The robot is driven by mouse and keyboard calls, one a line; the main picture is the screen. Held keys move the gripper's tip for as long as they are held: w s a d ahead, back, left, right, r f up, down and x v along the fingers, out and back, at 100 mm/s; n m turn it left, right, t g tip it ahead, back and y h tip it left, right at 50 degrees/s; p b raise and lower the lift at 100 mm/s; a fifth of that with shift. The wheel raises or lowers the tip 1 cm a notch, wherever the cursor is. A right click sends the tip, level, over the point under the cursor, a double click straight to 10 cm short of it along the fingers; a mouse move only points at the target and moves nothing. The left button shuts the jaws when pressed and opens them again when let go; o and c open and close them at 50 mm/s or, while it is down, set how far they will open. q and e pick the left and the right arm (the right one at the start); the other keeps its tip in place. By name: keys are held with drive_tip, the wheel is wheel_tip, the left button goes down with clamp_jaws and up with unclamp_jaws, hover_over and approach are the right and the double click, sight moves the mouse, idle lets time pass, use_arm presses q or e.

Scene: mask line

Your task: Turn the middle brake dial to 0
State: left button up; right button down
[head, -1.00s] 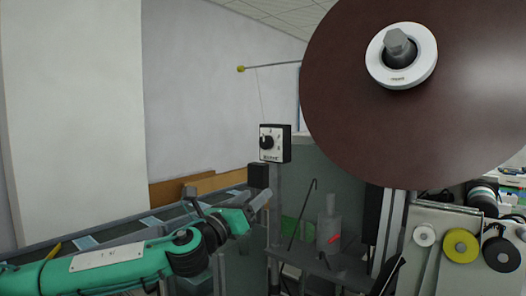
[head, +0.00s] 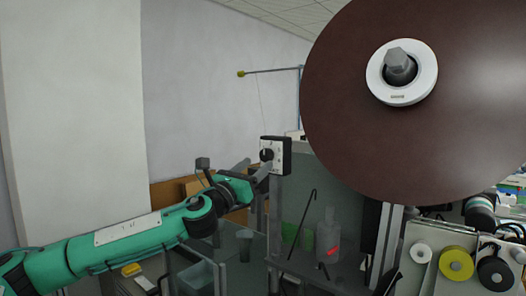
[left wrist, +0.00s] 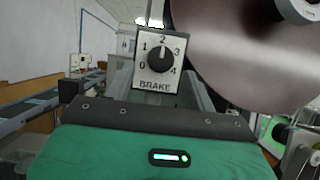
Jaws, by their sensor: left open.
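The brake dial is a round black knob (head: 266,155) on a white-faced box (head: 281,146) with black sides, left of the big brown disc. In the left wrist view the knob (left wrist: 161,58) sits in the middle of a plate marked BRAKE (left wrist: 155,86), numbered 0 to 4. Its pointer appears to aim up at 2. My left gripper (head: 257,168) is open and empty, just left of and below the box. In the left wrist view its fingers reach toward the box from below, either side of it. I cannot tell any contact. My right gripper is out of view.
A large brown disc (head: 430,130) with a white hub fills the upper right. A thin rod with a yellow tip (head: 241,73) and a hanging line is above the box. A dark hooked rod (head: 303,222) stands below it. Open room lies left of the box.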

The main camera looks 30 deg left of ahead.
sight(264, 158)
use_arm(q)
drive_tip(key=shift+p+x, duration=0.65)
drive_tip(key=shift+x, duration=1.5)
drive_tip(key=c, duration=1)
